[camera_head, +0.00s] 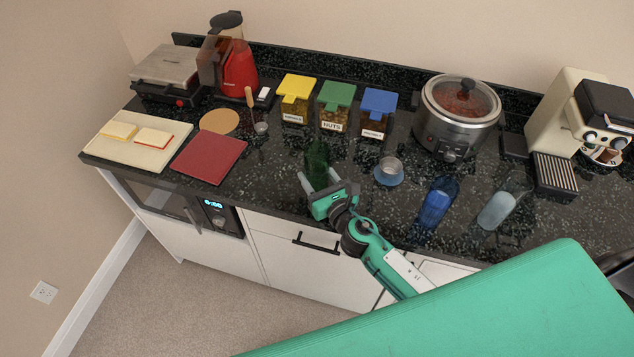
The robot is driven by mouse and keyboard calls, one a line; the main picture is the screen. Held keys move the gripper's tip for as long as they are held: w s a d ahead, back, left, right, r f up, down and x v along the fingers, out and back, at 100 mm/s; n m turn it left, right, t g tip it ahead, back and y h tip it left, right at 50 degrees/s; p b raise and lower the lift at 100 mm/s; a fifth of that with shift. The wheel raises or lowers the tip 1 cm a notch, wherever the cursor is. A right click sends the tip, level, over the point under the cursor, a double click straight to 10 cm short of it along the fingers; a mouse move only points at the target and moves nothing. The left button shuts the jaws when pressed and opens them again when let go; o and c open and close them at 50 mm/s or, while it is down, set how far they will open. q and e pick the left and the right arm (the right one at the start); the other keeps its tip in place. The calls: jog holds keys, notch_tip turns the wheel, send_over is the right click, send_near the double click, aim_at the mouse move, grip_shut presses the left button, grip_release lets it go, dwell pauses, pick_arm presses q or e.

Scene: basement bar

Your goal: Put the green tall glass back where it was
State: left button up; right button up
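The green tall glass (317,158) is dark, see-through and roughly upright at the front middle of the counter. My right gripper (319,177) reaches it from the front edge, its arm coming from the lower right. My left gripper is not in view.
Lidded jars (336,106) stand behind. A red board (208,157) lies left. Dark counter (270,185) is bare left of the gripper.

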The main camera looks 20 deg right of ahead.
jog(key=shift+f, duration=0.8)
jog(key=shift+f+b, duration=0.2)
jog(key=shift+b, duration=0.15)
jog(key=o, duration=1.3)
jog(key=shift+r, duration=0.15)
jog(key=s+b, duration=0.1)
jog(key=s, duration=0.2)
jog(key=s+d+b, duration=0.1)
jog(key=s, duration=0.3)
jog(key=s+d+b, duration=0.1)
jog(key=s, duration=0.2)
jog(key=shift+s, duration=0.4)
jog(key=shift+s+d, duration=0.1)
jog(key=shift+s, duration=0.4)
